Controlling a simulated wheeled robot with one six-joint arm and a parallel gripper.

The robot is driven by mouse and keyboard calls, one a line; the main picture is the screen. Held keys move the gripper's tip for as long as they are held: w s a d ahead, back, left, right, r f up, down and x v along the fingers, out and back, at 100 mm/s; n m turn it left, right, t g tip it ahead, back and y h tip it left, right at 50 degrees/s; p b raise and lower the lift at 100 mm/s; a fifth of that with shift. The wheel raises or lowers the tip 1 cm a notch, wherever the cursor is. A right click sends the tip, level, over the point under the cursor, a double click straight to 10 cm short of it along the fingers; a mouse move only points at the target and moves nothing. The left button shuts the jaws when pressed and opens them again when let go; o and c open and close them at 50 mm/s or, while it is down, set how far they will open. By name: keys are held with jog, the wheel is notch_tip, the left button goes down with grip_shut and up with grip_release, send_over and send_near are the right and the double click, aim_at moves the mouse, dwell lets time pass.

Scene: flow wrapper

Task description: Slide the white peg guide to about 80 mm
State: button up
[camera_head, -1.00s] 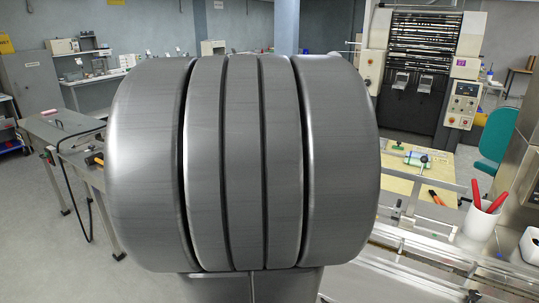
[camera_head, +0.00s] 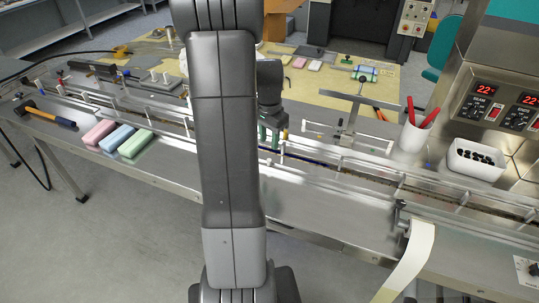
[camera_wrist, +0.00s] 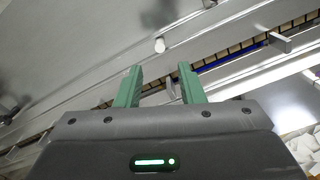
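My gripper (camera_wrist: 160,69) shows in the wrist view with its two green fingers apart and an empty gap between the tips. A short white peg (camera_wrist: 160,45) stands on the metal rail just beyond the fingertips, roughly in line with the gap; the fingers look clear of it. In the head view my gripper (camera_head: 272,135) is low over the wrapper's infeed, partly hidden by my arm. A thin white upright (camera_head: 282,149) stands close to it; I cannot tell whether it is the same peg. No millimetre scale is readable.
Flight lugs (camera_wrist: 280,42) stand along the chain channel near the fingers. Pink, blue and green bars (camera_head: 118,137) lie left on the front ledge, with a hammer (camera_head: 45,115) farther left. A white cup (camera_head: 412,136) and white bin (camera_head: 476,160) stand to the right.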

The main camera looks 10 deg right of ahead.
aim_at(269, 160)
notch_tip(269, 160, down, 8)
jog(key=shift+f+p, duration=0.1)
jog(key=shift+p, duration=0.3)
grip_shut()
